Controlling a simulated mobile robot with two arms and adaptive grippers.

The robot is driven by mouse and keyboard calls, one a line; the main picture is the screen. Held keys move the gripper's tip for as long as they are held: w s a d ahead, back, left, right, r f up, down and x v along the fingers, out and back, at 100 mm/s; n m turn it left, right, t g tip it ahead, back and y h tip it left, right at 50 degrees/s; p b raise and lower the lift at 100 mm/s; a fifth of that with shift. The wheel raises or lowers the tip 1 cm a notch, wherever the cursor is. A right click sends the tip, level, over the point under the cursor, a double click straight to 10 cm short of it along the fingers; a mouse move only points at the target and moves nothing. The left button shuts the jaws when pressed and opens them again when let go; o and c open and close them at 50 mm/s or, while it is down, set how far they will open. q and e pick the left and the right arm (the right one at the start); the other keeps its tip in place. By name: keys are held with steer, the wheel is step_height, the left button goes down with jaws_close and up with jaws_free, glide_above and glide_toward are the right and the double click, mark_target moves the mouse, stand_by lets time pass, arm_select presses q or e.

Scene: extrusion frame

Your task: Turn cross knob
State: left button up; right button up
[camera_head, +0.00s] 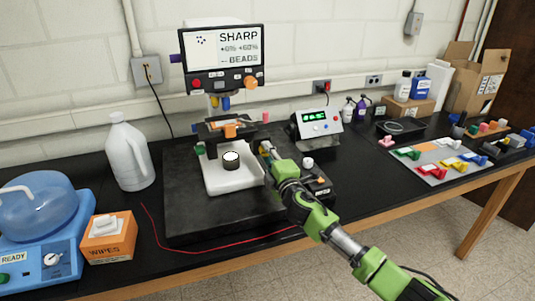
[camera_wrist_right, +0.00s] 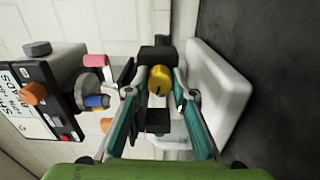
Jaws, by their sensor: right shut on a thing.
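A microscope with a black-framed screen (camera_head: 222,58) stands on a dark slab. Its screen reads "SHARP", two percentages and "BEADS". Its white stage base (camera_head: 225,183) carries a round dark dish with a pale top (camera_head: 231,161). My right gripper (camera_head: 266,148) reaches to the right side of the stage. In the right wrist view, a yellow knob (camera_wrist_right: 160,79) on a black block lies between the teal fingers of this gripper (camera_wrist_right: 160,88), which is shut on it. In the head view the fingers and arm mostly hide the knob. My left gripper is out of view.
A white jug (camera_head: 129,155), an orange wipes box (camera_head: 108,240) and a blue water bath (camera_head: 40,235) stand at left. A grey control box (camera_head: 318,123) stands right of the microscope. A red cable (camera_head: 190,251) lies along the front. Coloured parts on a mat (camera_head: 440,160) are at right.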

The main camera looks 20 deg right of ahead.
steer(key=shift+f, duration=0.1)
steer(key=o, duration=1.1)
steer(key=shift+a, duration=0.1)
steer(key=shift+s, duration=0.15)
steer(key=s, duration=1.1)
steer(key=shift+s+d, duration=0.25)
steer(key=shift+s, duration=0.15)
